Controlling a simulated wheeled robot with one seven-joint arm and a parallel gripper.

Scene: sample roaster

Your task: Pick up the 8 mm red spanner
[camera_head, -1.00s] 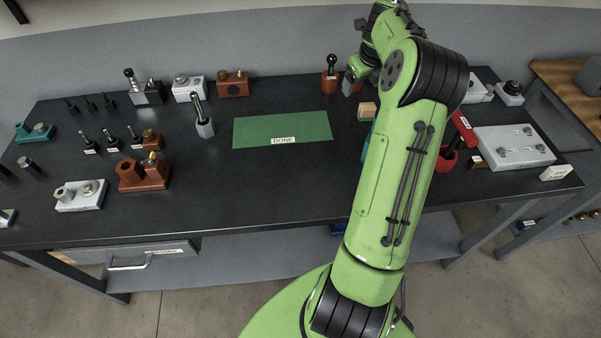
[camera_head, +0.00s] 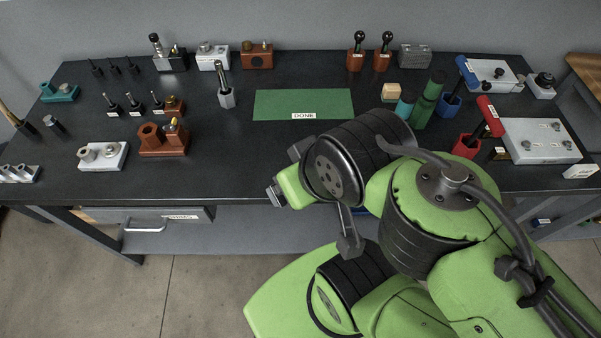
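My arm is folded in front of the table's front edge, left of and nearer than the red tool. A dark grey end piece (camera_head: 349,242), probably part of my gripper, hangs below the arm. The fingertips are not clear, so I cannot tell whether they are open. Nothing is visibly held.
A blue-handled tool (camera_head: 465,71) stands in a blue holder (camera_head: 450,105) behind the red one. A green cylinder (camera_head: 427,98) is left of it. A grey plate (camera_head: 541,141) lies to the right.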

